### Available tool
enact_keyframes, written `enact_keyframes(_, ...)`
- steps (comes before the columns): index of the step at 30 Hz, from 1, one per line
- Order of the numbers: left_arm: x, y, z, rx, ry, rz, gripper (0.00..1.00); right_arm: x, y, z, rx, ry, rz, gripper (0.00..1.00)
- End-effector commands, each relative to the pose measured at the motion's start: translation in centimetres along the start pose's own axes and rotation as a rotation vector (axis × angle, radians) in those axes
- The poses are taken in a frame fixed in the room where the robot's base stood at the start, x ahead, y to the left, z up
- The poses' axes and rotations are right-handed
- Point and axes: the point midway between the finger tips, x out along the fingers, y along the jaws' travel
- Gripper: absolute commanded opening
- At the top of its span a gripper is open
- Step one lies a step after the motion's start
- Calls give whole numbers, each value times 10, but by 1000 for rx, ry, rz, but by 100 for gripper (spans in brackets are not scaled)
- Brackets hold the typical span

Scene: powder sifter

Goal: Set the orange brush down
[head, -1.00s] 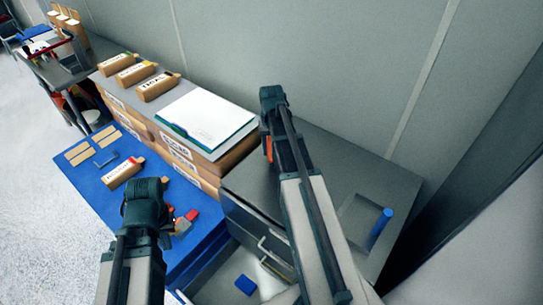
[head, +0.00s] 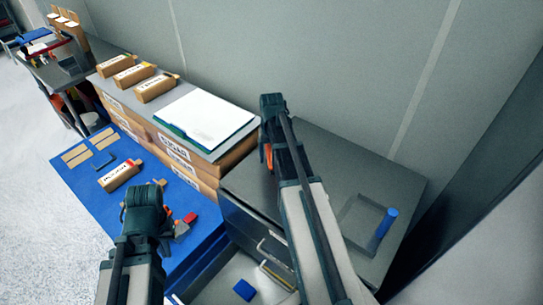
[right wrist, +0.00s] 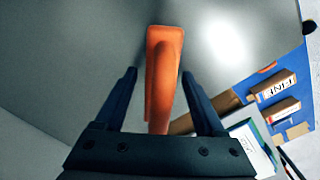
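The orange brush (right wrist: 163,75) shows in the right wrist view as an upright orange piece between the fingers of my right gripper (right wrist: 160,75). The fingers stand apart with a visible gap at the left of it and a narrow one at the right. In the head view a sliver of the orange brush (head: 268,154) shows beside my right gripper (head: 270,108), over the grey cabinet top (head: 335,165); the gripper hides the rest. I cannot tell whether the brush touches the top. My left gripper (head: 145,205) is above the blue mat (head: 97,205); its fingertips are hidden.
A blue cylinder (head: 382,228) stands by a square recess at the cabinet's right. Below, an open drawer holds a blue block (head: 244,290). Brown boxes and a white-covered binder (head: 207,117) lie left of the cabinet. Small red and grey parts (head: 186,222) lie near my left gripper.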

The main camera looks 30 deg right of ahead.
Motion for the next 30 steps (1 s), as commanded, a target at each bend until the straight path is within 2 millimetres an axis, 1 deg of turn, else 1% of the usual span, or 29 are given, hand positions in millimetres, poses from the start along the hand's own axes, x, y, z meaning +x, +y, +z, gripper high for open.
enact_keyframes(8, -4, 0, 0, 0, 0, 0, 0, -4, 0, 0, 0, 0, 0, 72)
enact_keyframes(14, -20, -2, 1, 0, 0, 0, 0, -20, 0, 0, 0, 0, 0, 72)
enact_keyframes(20, -47, -4, 3, 0, 0, 0, 0, -47, 0, 0, 0, 0, 0, 72)
enact_keyframes(30, -98, -9, 6, 2, 0, 0, 0, -99, 0, 0, 0, 0, 0, 72)
